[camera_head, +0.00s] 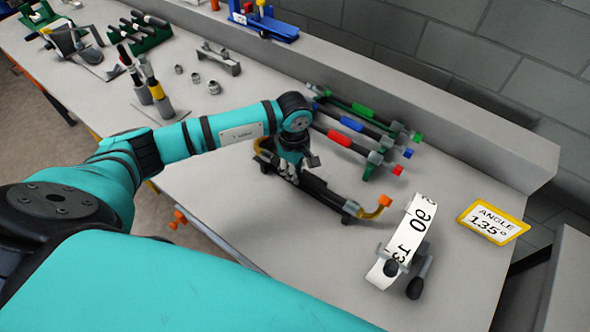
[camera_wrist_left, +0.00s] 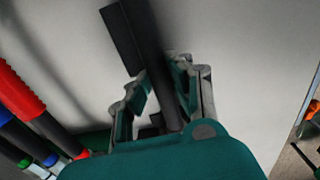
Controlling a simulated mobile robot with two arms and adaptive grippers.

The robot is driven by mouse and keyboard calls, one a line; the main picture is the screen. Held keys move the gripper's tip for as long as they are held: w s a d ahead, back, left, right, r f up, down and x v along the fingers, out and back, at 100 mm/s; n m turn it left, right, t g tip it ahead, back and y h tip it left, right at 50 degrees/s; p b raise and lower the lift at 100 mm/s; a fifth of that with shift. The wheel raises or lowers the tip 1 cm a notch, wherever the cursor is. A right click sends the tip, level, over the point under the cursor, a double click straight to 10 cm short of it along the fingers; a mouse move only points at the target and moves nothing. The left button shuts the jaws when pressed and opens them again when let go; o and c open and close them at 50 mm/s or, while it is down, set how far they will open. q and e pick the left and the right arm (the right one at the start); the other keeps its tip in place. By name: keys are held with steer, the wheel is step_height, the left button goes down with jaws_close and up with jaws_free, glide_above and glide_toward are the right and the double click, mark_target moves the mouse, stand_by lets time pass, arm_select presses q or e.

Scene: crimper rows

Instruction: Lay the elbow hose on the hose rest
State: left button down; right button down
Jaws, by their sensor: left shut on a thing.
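My left gripper (camera_head: 292,172) points down at mid-table. In the left wrist view its fingers (camera_wrist_left: 160,100) are shut on a long dark tube, which I take for the elbow hose (camera_wrist_left: 150,45). In the head view the dark length (camera_head: 322,194) under the gripper runs from upper left to lower right. An orange curved piece (camera_head: 378,207) shows at its right end and a yellow piece at its left end. Which parts are hose and which are hose rest is not clear, nor whether they touch. My right gripper is not in view.
A rack holds dark hoses with green, blue and red (camera_head: 339,138) bands just behind. A printed tape roll (camera_head: 408,238) and a yellow-framed "ANGLE 135°" sign (camera_head: 493,222) stand to the right. Grey fittings (camera_head: 213,87) lie at the back left. The table's front middle has free room.

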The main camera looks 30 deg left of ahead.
arm_select(q)
steer(key=shift+f+b, duration=0.1)
steer(key=shift+b, duration=0.25)
stand_by(0.4)
steer(key=c, duration=1.1)
jaws_free()
steer(key=shift+c, duration=0.2)
step_height(320, 180, up, 12)
steer(key=shift+a, duration=0.1)
